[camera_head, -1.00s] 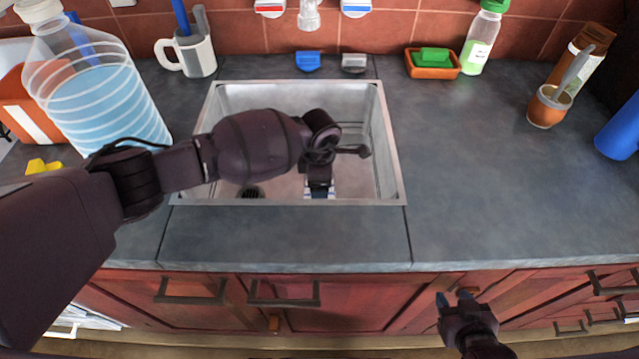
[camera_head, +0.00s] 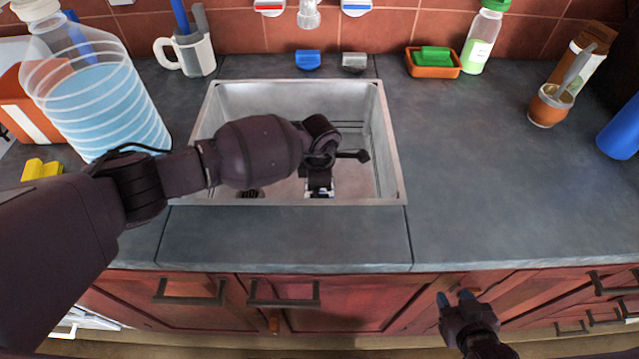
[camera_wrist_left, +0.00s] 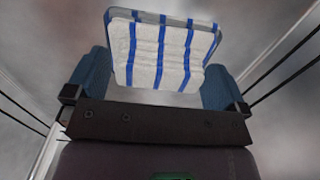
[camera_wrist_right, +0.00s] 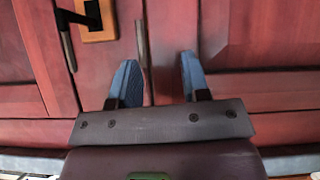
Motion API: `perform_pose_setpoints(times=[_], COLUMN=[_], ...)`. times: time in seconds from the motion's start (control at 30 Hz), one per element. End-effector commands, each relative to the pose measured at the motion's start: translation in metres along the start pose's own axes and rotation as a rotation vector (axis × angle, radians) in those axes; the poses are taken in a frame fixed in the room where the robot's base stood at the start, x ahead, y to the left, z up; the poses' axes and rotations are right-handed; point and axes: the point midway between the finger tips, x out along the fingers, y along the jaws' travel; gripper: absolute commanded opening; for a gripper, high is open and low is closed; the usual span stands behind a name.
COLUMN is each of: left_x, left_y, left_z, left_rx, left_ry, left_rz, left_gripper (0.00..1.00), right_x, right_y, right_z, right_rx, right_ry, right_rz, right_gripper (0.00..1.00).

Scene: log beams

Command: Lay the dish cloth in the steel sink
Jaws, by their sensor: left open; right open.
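The steel sink (camera_head: 389,150) is set in the grey counter, and my left arm reaches over it. The dish cloth (camera_wrist_left: 160,55), white with blue stripes, shows in the left wrist view between and beyond the fingertips, with the steel around it. In the head view only a small piece of the cloth (camera_head: 320,194) shows below my wrist, inside the sink outline. My left gripper (camera_wrist_left: 158,82) is open, its blue fingers on either side of the cloth; contact cannot be told. My right gripper (camera_head: 457,298) is open and empty in front of the cabinet doors; it also shows in the right wrist view (camera_wrist_right: 156,78).
A large water bottle (camera_head: 105,105) and a white mug (camera_head: 190,52) stand left of the sink. A sponge dish (camera_head: 432,68), a green-capped bottle (camera_head: 482,40) and a small brown pot (camera_head: 549,106) stand to the right.

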Motion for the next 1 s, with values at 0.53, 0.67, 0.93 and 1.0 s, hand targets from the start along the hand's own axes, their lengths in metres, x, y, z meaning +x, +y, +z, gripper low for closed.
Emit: perform_pose_setpoints(times=[0.53, 0.67, 0.93, 1.0], left_x=[-0.094, -0.110, -0.122, -0.122], left_y=[0.001, 0.001, 0.000, 0.000], left_z=[0.000, 0.000, 0.000, 0.000], left_rx=[0.001, 0.001, 0.000, 0.000], left_ry=[-0.001, 0.000, -0.001, -0.001], left_rz=[0.005, 0.004, 0.001, 0.001], left_gripper=[1.00, 1.00, 1.00, 1.00], right_x=[-0.006, -0.007, -0.009, -0.009], right_y=[0.001, 0.000, 0.000, 0.000], right_z=[-0.007, -0.008, -0.007, -0.006], right_rx=[0.009, 0.013, 0.013, 0.013], right_ry=[0.006, 0.008, 0.005, 0.004], right_rz=[0.005, 0.005, 0.006, 0.006], right_gripper=[0.43, 0.43, 0.43, 0.43])
